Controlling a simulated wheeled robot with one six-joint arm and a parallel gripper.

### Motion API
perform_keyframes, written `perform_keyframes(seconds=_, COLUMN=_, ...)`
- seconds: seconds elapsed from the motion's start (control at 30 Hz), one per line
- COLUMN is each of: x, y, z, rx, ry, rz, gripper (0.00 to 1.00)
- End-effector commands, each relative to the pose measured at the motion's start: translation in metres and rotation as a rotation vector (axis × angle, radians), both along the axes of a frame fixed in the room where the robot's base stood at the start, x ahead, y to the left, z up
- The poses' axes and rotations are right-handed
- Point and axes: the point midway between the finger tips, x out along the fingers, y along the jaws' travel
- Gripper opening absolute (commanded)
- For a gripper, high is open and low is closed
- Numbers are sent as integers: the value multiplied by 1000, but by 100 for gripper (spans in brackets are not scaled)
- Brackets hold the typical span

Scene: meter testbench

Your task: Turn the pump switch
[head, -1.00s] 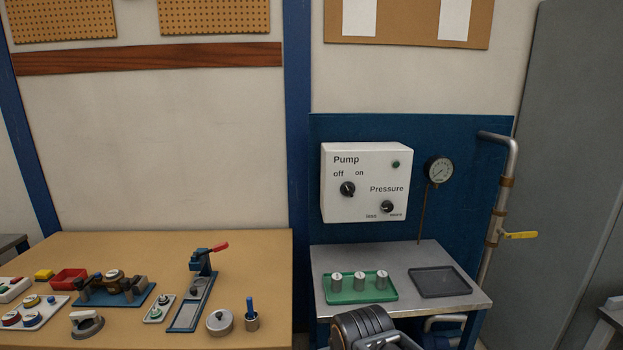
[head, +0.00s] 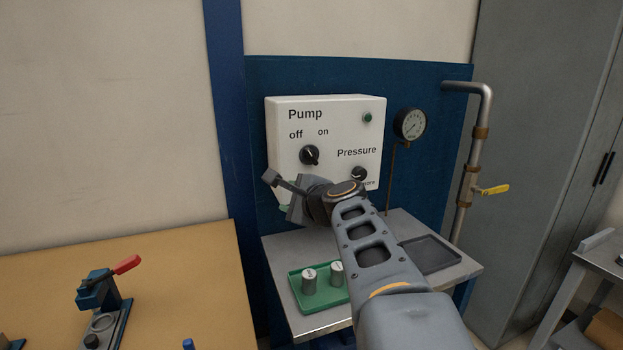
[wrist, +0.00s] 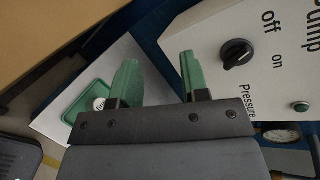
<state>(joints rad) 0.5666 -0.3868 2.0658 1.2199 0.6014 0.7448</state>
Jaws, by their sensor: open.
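The pump switch (head: 309,155) is a black round knob with a pale pointer line, on the white control box (head: 275,130) under the words "off" and "on". It also shows in the wrist view (wrist: 237,53), to the right of my gripper's fingers. My gripper (wrist: 156,78) is open and empty, its two green fingers apart, and the knob is not between them. In the head view my arm reaches up to just below the box; the fingers there are mostly hidden behind my wrist.
A second black knob (head: 359,173) labelled Pressure sits lower right on the box, near my wrist. A green lamp (head: 367,118) is at the top right. A gauge (head: 410,124) and a pipe (head: 485,120) stand right. Below, a green tray (head: 309,306) holds metal cylinders.

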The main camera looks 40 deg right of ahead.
Motion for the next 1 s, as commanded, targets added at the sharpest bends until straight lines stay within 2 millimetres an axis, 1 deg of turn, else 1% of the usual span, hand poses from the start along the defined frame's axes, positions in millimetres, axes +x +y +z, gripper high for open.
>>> perform_keyframes(seconds=0.03, x=0, y=-24, z=-1, rx=102, ry=-67, rz=-89, gripper=42)
perform_keyframes(seconds=0.1, x=-2, y=-49, z=12, rx=233, ry=-153, rz=-182, gripper=42)
perform_keyframes(seconds=0.2, x=-8, y=-76, z=25, rx=372, ry=-249, rz=-272, gripper=42)
perform_keyframes(seconds=0.3, x=-10, y=-92, z=34, rx=456, ry=-310, rz=-319, gripper=42)
perform_keyframes(seconds=0.37, x=-8, y=-98, z=37, rx=484, ry=-329, rz=-335, gripper=42)
perform_keyframes(seconds=0.47, x=2, y=-104, z=40, rx=503, ry=-341, rz=-343, gripper=42)
perform_keyframes(seconds=0.8, x=65, y=-120, z=40, rx=501, ry=-339, rz=-342, gripper=42)
perform_keyframes(seconds=1.0, x=95, y=-128, z=40, rx=500, ry=-339, rz=-342, gripper=42)
